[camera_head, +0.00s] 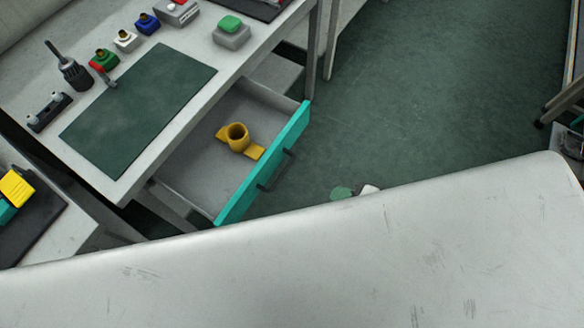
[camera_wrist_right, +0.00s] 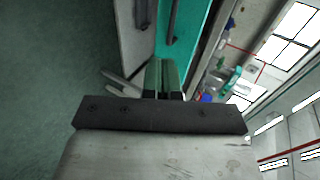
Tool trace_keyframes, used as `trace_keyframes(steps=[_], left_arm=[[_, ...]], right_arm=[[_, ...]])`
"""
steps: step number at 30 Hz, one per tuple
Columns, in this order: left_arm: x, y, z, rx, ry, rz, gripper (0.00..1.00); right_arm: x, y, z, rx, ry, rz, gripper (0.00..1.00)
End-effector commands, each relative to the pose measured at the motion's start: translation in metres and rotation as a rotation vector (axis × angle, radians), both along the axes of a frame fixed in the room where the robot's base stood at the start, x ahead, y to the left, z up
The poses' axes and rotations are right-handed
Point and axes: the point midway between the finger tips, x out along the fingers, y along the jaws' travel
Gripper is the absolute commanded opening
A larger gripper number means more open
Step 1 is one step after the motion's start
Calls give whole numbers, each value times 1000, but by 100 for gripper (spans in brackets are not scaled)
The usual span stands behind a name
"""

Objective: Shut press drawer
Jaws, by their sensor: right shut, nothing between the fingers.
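The press drawer (camera_head: 192,176) is pulled out from under the workbench, its inside showing. Its teal front (camera_head: 250,182) carries a dark bar handle (camera_head: 275,171). A yellow flanged part (camera_head: 238,137) stands in the drawer. My right gripper (camera_head: 352,191) shows only in part past my white arm, on the floor side of the drawer front, apart from it in the head view. In the right wrist view its green fingers (camera_wrist_right: 164,76) are shut and empty, pointing towards the teal front (camera_wrist_right: 190,35) and handle (camera_wrist_right: 173,22). My left gripper is not in view.
The workbench top (camera_head: 195,45) holds a dark green mat (camera_head: 140,105), several small coloured fittings, a black tool (camera_head: 70,70) and a grey box with a green top (camera_head: 231,30). Another table with a yellow item (camera_head: 15,188) is at left. The green floor (camera_head: 420,90) beyond the drawer is clear.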

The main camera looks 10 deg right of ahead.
Motion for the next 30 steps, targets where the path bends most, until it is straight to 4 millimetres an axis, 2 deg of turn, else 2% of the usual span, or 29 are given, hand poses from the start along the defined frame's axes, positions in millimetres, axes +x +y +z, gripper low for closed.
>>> trace_keyframes(steps=[1, 4, 18, 21, 30], left_arm=[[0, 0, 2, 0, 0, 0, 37], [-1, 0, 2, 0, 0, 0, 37], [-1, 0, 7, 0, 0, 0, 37], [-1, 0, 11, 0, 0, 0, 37], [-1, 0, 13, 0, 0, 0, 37]], right_arm=[[0, 3, 6, 18, 2, -1, 0], [5, 8, 5, 29, 3, -4, 0], [64, 65, -39, 26, 1, -2, 0], [75, 76, -42, 24, 1, -2, 0], [91, 91, -48, 21, 2, -1, 0]])
